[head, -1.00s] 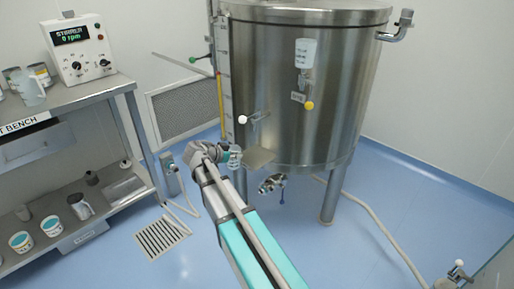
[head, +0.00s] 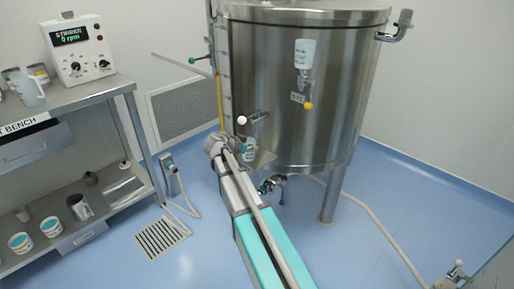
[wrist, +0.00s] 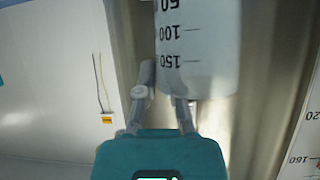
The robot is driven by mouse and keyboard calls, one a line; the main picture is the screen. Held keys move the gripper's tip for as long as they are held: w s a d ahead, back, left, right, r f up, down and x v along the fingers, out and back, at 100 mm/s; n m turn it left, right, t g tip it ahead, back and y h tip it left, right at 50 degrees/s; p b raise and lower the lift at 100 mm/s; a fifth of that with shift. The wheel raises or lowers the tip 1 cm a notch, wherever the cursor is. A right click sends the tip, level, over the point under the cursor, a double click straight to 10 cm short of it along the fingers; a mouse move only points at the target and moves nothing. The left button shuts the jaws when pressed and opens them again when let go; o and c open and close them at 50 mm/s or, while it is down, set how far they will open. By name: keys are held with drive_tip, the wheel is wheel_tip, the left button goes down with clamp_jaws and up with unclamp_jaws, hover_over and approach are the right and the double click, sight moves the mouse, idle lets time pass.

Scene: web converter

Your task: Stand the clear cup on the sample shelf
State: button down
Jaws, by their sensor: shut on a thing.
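The clear cup (head: 248,149) is in my gripper, against the front of the steel tank in the head view. In the wrist view the cup (wrist: 197,55) fills the upper middle, with inverted marks of 50, 100 and 150 on its wall. My gripper (wrist: 164,88) is shut on it. The sample shelf (head: 266,158) is a small metal plate on the tank front, under the tap with the white knob (head: 242,120). The cup overlaps the shelf's left part in the head view. I cannot tell whether the cup touches the shelf.
The steel tank (head: 320,90) rises just behind the cup. A white cup-like vessel (head: 305,53) hangs higher on it, above a yellow knob (head: 309,106). A bench (head: 70,112) with containers stands at left. A drain valve (head: 271,184) sits below the shelf.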

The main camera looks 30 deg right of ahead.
drive_tip(key=d, duration=0.2)
drive_tip(key=w+d, duration=0.1)
drive_tip(key=shift+d+f, duration=0.25)
drive_tip(key=shift+d, duration=0.1)
drive_tip(key=shift+a+f+b, duration=0.1)
drive_tip(key=shift+f+b, duration=0.4)
drive_tip(key=shift+b, duration=0.3)
drive_tip(key=shift+f, duration=0.15)
drive_tip(key=c, duration=0.8)
unclamp_jaws()
drive_tip(key=shift+r, duration=0.3)
drive_tip(key=p+v, duration=0.5)
drive_tip(key=v, duration=0.7)
drive_tip(key=shift+f+p, duration=0.1)
drive_tip(key=shift+p, duration=0.3)
